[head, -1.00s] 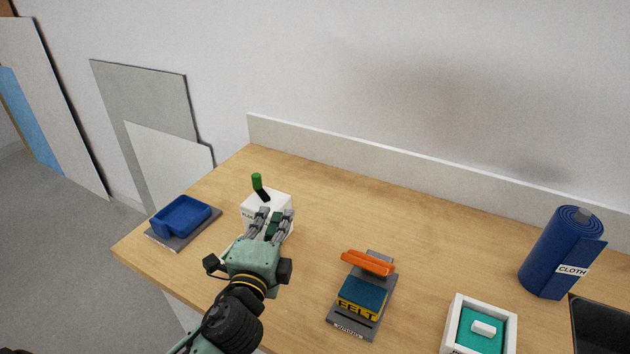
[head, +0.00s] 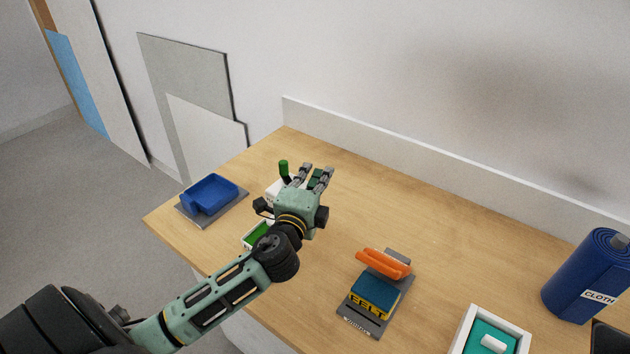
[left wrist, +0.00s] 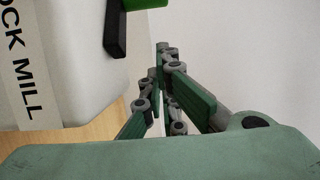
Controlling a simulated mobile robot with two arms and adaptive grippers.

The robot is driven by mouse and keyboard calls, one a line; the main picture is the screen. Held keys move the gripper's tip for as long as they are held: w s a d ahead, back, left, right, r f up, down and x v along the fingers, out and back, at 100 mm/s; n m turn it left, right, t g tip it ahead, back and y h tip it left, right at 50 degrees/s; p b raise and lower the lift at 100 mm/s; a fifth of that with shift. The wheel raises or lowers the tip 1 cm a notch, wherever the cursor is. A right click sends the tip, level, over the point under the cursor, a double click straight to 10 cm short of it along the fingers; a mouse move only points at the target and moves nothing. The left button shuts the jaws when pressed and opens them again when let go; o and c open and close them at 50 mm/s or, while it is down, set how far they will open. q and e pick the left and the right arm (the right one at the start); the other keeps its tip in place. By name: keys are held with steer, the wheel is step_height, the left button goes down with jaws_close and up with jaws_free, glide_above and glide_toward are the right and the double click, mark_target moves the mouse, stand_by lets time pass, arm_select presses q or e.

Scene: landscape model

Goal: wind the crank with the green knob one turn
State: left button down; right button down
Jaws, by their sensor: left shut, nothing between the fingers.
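The green knob (head: 283,168) stands upright on the dark crank at the top of the white mill (head: 273,187). In the left wrist view the mill (left wrist: 78,60) bears lettering ending in "OCK MILL". The black crank arm (left wrist: 115,30) and the bottom of the green knob (left wrist: 145,3) show at the top edge. My left gripper (head: 317,171) is shut and empty, just right of the knob, apart from it in the picture. Its fingers show in the left wrist view (left wrist: 160,75), right of the mill. My gripper and wrist hide much of the mill in the head view.
A white tray with green inside (head: 257,233) sits in front of the mill. A blue bin (head: 210,194) stands left. An orange-handled stand with a felt block (head: 375,296), a white box (head: 524,338) and a blue cloth roll (head: 585,280) lie right. Behind the gripper the tabletop is clear.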

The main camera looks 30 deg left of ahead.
mark_target(302, 185)
arm_select(q)
steer(key=s+a, duration=0.2)
steer(key=shift+s+a+p, duration=0.1)
steer(key=shift+a+p, duration=0.2)
steer(key=shift+y, duration=0.3)
steer(key=shift+n+g+y, duration=0.3)
steer(key=shift+n+y, duration=0.3)
steer(key=shift+y, duration=0.1)
steer(key=shift+w+n+g+y+b, duration=0.2)
steer(key=shift+n+g+y+b, duration=0.1)
steer(key=shift+n+y, duration=0.35)
steer(key=shift+n+y, duration=0.25)
steer(key=shift+y, duration=0.3)
steer(key=shift+w+a, duration=0.1)
steer(key=shift+a, duration=0.1)
